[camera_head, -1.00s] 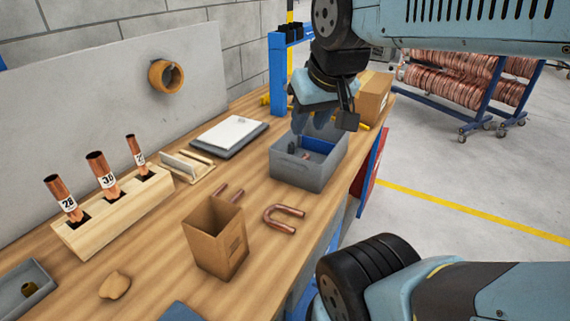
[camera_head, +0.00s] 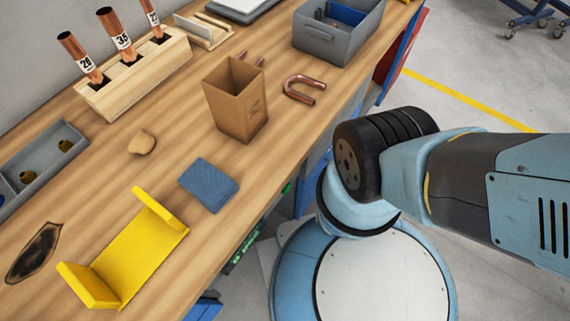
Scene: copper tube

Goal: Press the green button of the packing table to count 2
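The wooden packing table (camera_head: 172,165) runs diagonally across the head camera view. A small green part (camera_head: 287,188) shows on its front side, just below the edge. A dark panel with green marks (camera_head: 240,252) is further along the same side, nearer the bottom of the picture. Both are small and seen at a steep angle, so I cannot tell which is the button or read any count. My gripper is not in view; only links of my arm and my round base show at the right.
On the table are a yellow bracket (camera_head: 130,250), a folded blue cloth (camera_head: 209,185), an open cardboard box (camera_head: 240,112), a copper U-bend (camera_head: 305,90), a grey bin (camera_head: 337,40), a wooden block (camera_head: 135,78) holding copper tubes, and a grey tray (camera_head: 40,150).

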